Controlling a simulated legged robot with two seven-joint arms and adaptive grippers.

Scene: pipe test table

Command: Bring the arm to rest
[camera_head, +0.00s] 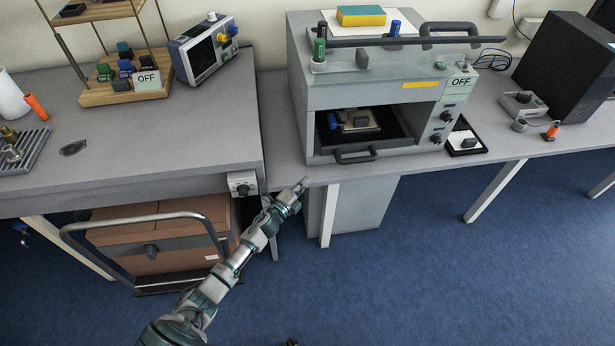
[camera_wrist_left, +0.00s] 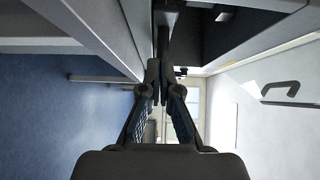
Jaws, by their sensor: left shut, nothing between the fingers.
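My left arm reaches up from the bottom of the head view. Its gripper (camera_head: 301,184) is in front of the table edge, just below and left of the grey oven-like box. In the left wrist view the two fingers (camera_wrist_left: 160,75) meet at their tips, with nothing between them. Table parts pass close by the fingers in that view. My right gripper is not in view.
The grey box (camera_head: 345,90) stands open on the right table (camera_head: 275,120). The left table (camera_head: 150,150) has a rack (camera_head: 125,95) and a monitor (camera_head: 203,50). Blue floor (camera_head: 450,270) is clear at right.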

